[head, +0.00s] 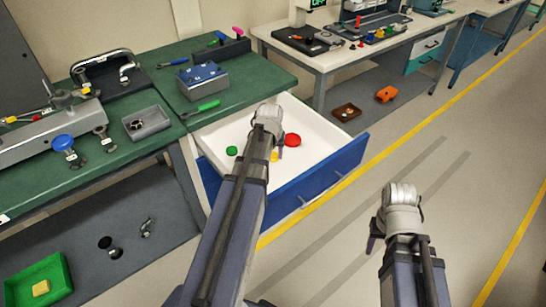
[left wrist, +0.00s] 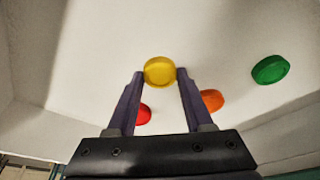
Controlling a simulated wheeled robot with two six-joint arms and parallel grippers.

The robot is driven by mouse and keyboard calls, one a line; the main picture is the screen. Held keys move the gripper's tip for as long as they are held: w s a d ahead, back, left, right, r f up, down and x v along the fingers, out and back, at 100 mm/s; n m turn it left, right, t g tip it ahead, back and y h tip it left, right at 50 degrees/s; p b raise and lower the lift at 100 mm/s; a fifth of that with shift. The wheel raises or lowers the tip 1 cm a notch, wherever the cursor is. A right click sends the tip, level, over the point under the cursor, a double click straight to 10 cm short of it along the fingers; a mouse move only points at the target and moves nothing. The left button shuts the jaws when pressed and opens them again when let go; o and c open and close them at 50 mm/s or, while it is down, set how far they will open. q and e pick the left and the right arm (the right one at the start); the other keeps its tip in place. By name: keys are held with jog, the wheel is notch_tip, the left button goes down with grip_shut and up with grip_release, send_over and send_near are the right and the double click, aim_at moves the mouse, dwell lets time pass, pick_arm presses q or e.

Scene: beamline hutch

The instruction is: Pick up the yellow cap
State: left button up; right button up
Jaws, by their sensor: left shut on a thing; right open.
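The yellow cap (left wrist: 159,71) is between the fingertips of my left gripper (left wrist: 160,74) in the left wrist view, with a finger against each side. In the head view a small part of the yellow cap (head: 275,157) shows below my left wrist, over the open white drawer (head: 321,142). I cannot tell whether it is clear of the drawer floor. My right gripper (head: 375,232) is open over the floor, to the right of the drawer; its fingers are mostly hidden by my wrist.
A green cap (left wrist: 270,69), an orange cap (left wrist: 212,100) and a red cap (left wrist: 143,114) lie in the drawer near my left gripper. The green workbench (head: 150,95) holds a grey tray (head: 147,124) and a green screwdriver (head: 201,108). The floor at right is clear.

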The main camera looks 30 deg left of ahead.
aim_at(272, 157)
pick_arm(q)
grip_shut()
jog(key=shift+r, duration=0.15)
notch_tip(272, 157, up, 10)
jog(key=p, duration=1)
jog(key=shift+s+a, duration=0.1)
